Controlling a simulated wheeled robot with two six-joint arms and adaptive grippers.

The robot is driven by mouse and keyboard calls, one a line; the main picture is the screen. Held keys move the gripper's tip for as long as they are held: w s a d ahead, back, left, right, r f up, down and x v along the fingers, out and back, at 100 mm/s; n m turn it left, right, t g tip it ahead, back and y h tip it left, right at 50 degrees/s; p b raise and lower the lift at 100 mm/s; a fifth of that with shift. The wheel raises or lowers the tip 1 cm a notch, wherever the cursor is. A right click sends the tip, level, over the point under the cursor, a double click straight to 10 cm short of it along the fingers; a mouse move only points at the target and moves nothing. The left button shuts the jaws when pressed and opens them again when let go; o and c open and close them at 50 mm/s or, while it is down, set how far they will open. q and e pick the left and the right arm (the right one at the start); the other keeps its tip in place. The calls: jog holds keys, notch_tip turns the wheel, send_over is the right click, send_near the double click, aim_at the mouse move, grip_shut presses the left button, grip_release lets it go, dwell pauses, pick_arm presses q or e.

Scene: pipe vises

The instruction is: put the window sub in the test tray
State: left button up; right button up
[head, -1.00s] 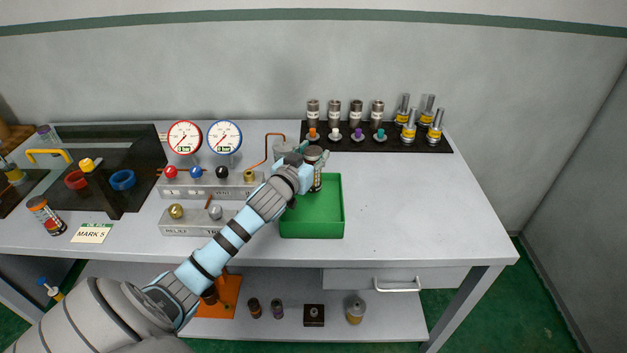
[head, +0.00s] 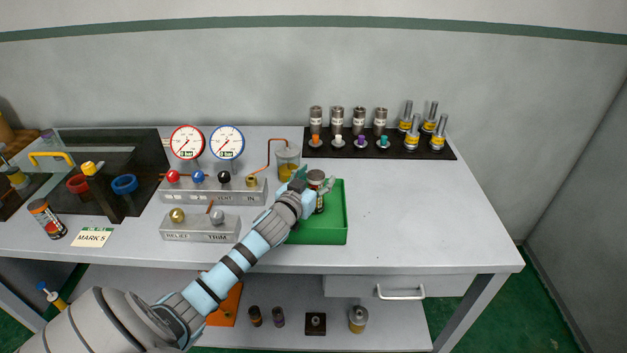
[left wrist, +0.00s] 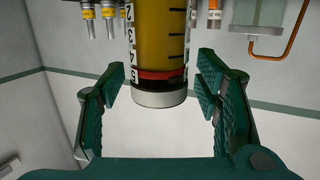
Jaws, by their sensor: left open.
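The window sub (head: 318,191), a cylinder with a dark cap, stands roughly upright over the floor of the green tray (head: 334,231). In the left wrist view, the window sub (left wrist: 160,50) shows an amber window with a numbered scale, a red ring and a grey end. My left gripper (head: 312,184) is at the window sub. In the left wrist view, its two fingers (left wrist: 160,88) stand apart on either side, with gaps visible. The sub's lower end is partly hidden by my gripper in the head view. My right gripper is not in view.
A beaker (head: 287,162) of amber liquid stands just behind the tray. A gauge panel (head: 225,190) and a relief block (head: 200,228) lie left. A black rack (head: 400,152) of fittings stands at the back. The table's right side is clear.

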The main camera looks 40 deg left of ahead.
pick_arm(q)
jog(key=v, duration=1.1)
jog(key=shift+s, duration=0.4)
jog(key=shift+d+r, duration=0.1)
